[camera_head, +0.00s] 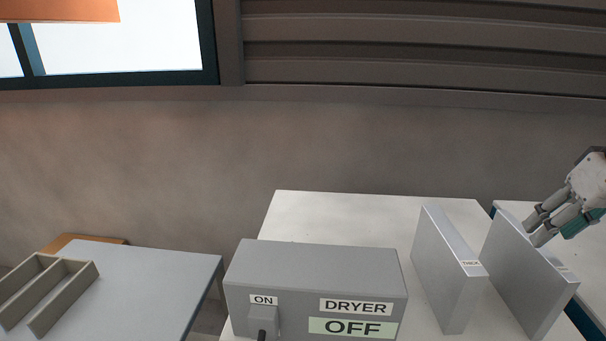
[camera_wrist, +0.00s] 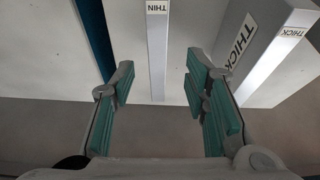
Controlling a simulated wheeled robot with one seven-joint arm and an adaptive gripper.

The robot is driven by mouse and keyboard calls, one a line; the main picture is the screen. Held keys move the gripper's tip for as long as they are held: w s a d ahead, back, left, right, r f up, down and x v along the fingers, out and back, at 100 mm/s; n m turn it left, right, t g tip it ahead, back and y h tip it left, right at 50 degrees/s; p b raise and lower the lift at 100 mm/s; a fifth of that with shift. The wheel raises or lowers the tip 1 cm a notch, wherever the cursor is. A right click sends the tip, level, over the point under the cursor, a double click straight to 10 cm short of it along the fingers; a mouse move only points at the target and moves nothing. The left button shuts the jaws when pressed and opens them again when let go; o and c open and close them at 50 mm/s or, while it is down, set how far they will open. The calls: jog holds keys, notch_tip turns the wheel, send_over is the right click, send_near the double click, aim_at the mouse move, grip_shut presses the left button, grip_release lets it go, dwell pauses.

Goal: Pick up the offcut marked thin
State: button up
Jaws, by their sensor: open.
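The thin offcut is a grey upright panel at the right in the head view (camera_head: 515,270); its label is too small to read there. In the wrist view its narrow edge (camera_wrist: 157,55), marked THIN, runs between my two fingers. My gripper (camera_head: 537,229) is open and empty at the upper part of this panel, with fingers pointing down-left. In the wrist view my gripper (camera_wrist: 158,92) shows a finger on each side of the edge, with gaps. I cannot tell how far down the fingers reach.
A thicker panel marked THICK (camera_head: 445,270) stands just left, also right in the wrist view (camera_wrist: 270,55). A grey dryer box marked OFF (camera_head: 315,285) stands further left on the white table (camera_head: 330,215). A slotted rack (camera_head: 62,290) sits on another table at far left.

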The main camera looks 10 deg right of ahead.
aim_at(530, 247)
jog(key=shift+d+x, duration=0.1)
jog(key=shift+x, duration=1.9)
jog(key=shift+d+x, duration=0.15)
jog(key=shift+x, duration=1.8)
jog(key=shift+w+r, duration=0.1)
grip_shut()
